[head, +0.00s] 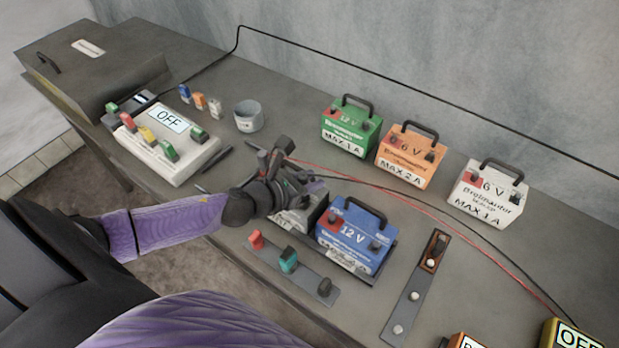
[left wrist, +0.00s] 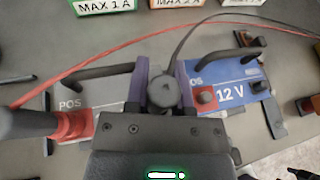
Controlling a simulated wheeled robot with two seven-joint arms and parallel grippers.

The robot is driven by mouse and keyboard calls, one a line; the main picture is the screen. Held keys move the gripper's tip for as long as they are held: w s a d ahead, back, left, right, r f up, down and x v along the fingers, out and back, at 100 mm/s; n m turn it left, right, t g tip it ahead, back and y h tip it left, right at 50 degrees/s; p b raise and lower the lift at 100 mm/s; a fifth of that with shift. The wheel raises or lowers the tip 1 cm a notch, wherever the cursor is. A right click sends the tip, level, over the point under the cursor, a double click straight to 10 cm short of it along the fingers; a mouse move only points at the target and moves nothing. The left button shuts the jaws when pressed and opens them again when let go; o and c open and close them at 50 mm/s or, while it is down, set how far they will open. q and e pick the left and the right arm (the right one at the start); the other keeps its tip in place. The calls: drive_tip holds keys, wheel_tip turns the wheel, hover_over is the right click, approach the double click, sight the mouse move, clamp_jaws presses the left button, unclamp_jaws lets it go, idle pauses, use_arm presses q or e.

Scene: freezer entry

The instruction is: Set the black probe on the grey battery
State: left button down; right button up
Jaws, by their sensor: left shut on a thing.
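My left gripper (head: 290,180) is over the grey battery (head: 300,222) and hides much of it in the head view. In the left wrist view the gripper (left wrist: 164,88) is shut on the black probe (left wrist: 165,92), seen end-on with its black cable running up and right. The grey battery (left wrist: 107,92) lies to the left there, with a POS label and a red part (left wrist: 75,126) near its front, beside a dark cylinder (left wrist: 28,121) where the red cable ends. The probe's tip is hidden, so I cannot tell whether it touches the battery. My right gripper is not in view.
The blue 12 V battery (head: 352,240) stands close on the right. Green (head: 350,128), orange (head: 407,158) and white (head: 488,195) batteries stand behind. Strips with coloured parts (head: 290,262) lie in front. A white OFF device (head: 168,143) and a grey cup (head: 248,117) are left.

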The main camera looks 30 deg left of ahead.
use_arm(q)
drive_tip(key=shift+f, duration=0.15)
drive_tip(key=shift+c, duration=2)
unclamp_jaws()
drive_tip(key=shift+s, duration=0.1)
drive_tip(key=v, duration=0.9)
drive_tip(key=shift+s+r, duration=0.25)
drive_tip(key=shift+s, duration=0.05)
drive_tip(key=shift+a, duration=0.15)
